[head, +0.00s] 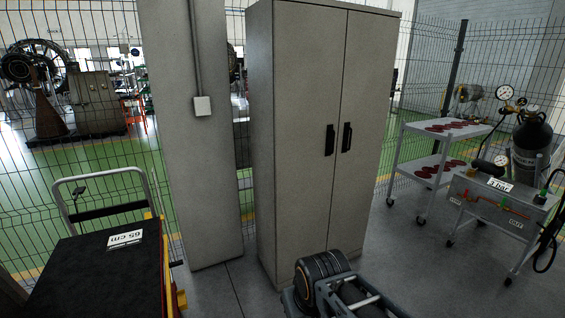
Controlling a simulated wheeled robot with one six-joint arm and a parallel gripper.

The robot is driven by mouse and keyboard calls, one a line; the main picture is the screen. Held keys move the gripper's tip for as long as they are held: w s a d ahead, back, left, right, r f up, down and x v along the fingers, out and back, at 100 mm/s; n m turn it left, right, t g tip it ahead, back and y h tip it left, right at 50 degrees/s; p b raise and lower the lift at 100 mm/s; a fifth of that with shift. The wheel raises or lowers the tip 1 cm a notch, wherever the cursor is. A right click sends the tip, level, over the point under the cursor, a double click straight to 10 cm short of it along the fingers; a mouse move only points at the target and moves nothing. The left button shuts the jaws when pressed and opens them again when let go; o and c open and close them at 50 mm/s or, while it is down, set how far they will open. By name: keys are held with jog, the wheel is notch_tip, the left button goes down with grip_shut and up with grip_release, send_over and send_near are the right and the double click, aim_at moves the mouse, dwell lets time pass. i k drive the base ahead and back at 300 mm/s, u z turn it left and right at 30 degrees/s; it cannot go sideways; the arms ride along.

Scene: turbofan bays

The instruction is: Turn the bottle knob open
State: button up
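A dark gas bottle (531,147) stands upright at the right side of the head view, behind a grey test cart. Its top carries round pressure gauges and fittings; the bottle knob is too small to pick out among them. One white-faced gauge (505,92) sits above and left of the bottle. The bottle's lower part is hidden by the cart. Part of my arm shows at the bottom centre, well left of the bottle and far from it. My gripper is not in view.
A grey test cart (478,220) labelled "3 bar" stands before the bottle, with a black hose at its right. A two-shelf trolley (408,150) holds dark red discs. A tall cabinet (300,110) fills the centre. A black-topped lift cart (95,275) is left. Floor (440,285) is clear between.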

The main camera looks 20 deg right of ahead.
aim_at(532, 108)
jog(key=i, duration=0.25)
jog(key=z, duration=2.5)
jog(key=i, duration=3.3)
jog(key=u, duration=0.85)
jog(key=i, duration=0.8)
jog(key=u, duration=0.2)
